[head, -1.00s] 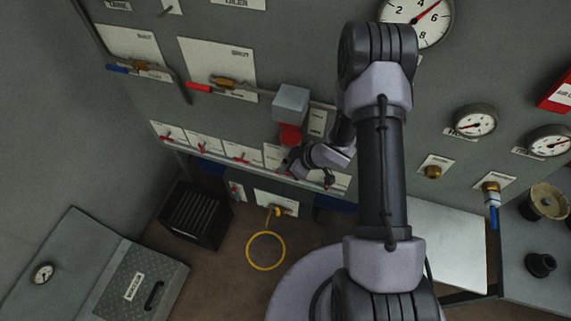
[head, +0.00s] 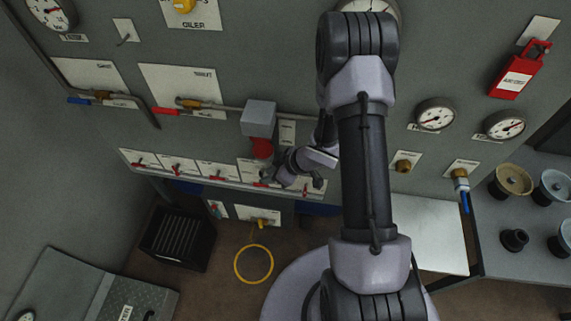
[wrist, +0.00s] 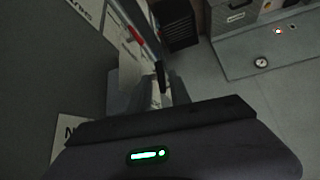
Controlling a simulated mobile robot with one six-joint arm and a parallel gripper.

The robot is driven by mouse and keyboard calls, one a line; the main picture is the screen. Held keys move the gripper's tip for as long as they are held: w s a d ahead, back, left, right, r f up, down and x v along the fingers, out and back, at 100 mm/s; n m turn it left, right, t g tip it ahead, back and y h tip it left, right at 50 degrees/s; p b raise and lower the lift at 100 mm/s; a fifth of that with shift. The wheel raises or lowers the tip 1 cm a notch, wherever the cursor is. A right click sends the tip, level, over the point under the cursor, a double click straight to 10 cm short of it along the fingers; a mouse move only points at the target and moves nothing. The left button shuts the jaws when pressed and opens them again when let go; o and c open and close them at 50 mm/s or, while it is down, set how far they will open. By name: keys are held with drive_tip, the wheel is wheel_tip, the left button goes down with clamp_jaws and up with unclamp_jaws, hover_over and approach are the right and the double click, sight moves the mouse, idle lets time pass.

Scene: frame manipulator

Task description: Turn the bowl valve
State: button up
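Several small valves with red handles stand in a row along the lower ledge of the grey panel, each on a white label; one is the red valve handle (head: 217,177). I cannot read which label says bowl. My gripper (head: 272,178) is in front of the right part of this row, below a red cylinder (head: 262,148) under a grey box. It partly covers the valves there. In the wrist view my gripper's fingers (wrist: 162,92) point at the panel, close to a dark upright piece. Whether they are apart or touch a handle is unclear.
Pipes with a red-handled valve (head: 180,108) and a blue-handled valve (head: 92,99) run above the row. A yellow ring (head: 253,264) hangs low below the panel. A black crate (head: 178,238) stands on the floor. A grey table (head: 505,230) with round parts is at right.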

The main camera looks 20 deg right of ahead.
drive_tip(key=p+v, duration=0.3)
drive_tip(key=v, duration=0.9)
